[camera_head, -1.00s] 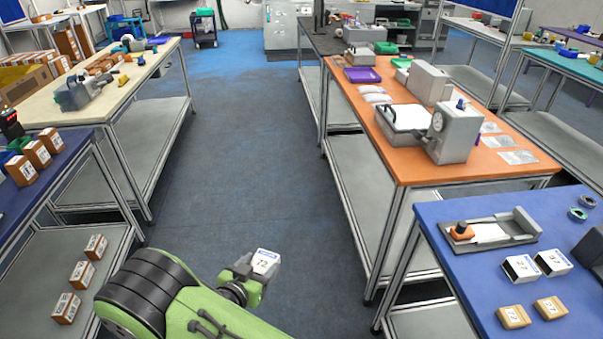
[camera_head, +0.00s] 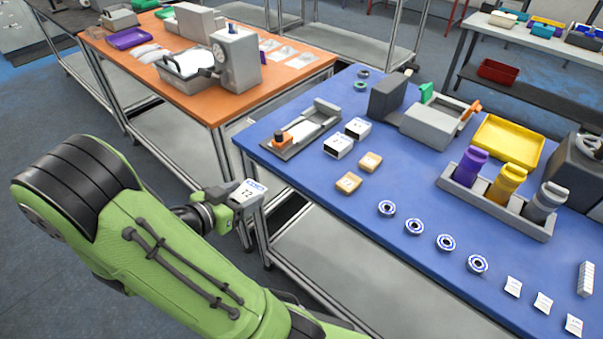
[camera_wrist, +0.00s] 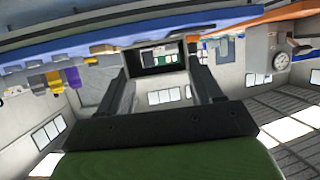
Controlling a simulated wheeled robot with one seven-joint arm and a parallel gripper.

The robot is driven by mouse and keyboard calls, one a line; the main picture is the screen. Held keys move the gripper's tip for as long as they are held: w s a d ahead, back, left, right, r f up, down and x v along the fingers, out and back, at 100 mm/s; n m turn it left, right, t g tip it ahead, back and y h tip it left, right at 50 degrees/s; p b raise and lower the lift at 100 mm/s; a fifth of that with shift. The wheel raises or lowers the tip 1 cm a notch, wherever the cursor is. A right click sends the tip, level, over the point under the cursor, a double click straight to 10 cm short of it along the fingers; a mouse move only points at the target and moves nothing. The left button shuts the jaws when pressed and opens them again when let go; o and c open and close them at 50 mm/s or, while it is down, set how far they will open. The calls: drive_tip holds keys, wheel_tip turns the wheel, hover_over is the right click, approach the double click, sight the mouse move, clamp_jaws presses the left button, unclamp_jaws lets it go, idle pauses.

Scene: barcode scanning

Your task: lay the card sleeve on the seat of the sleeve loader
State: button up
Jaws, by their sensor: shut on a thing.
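A white card sleeve (camera_head: 248,191) with a blue strip and the mark "72" is held in my gripper (camera_head: 232,204), left of the blue table's near-left edge in the head view. In the wrist view my gripper (camera_wrist: 160,76) is shut on the sleeve (camera_wrist: 158,70), whose hollow end faces the camera. The sleeve loader (camera_head: 322,113), a long grey holder with an orange-and-black knob and a white strip along it, stands at the table's left end. It is up and right of my gripper and apart from it. The bare seat is hard to make out.
Several ring-shaped pieces (camera_head: 414,226), a rack of bottles (camera_head: 500,212) and a yellow tray (camera_head: 533,142) are further right. An orange table (camera_head: 130,57) stands behind.

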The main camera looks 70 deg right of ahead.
drive_tip(key=s+d+m+g, duration=0.1)
drive_tip(key=s, duration=0.3)
drive_tip(key=p, duration=0.3)
hover_over(311, 173)
drive_tip(key=shift+s+d+r+g, duration=0.1)
drive_tip(key=shift+d+r+g, duration=0.05)
drive_tip(key=shift+r+g, duration=0.2)
wheel_tip(311, 173, down, 4)
drive_tip(key=shift+r+y+b, duration=0.1)
drive_tip(key=shift+y+b, duration=0.2)
drive_tip(key=shift+b, duration=0.55)
drive_tip(key=shift+w+r, duration=0.2)
drive_tip(key=shift+f, duration=0.25)
drive_tip(key=o, duration=1)
drive_tip(key=shift+r, duration=0.1)
drive_tip(key=shift+r+p, duration=0.1)
drive_tip(key=shift+p, duration=0.45)
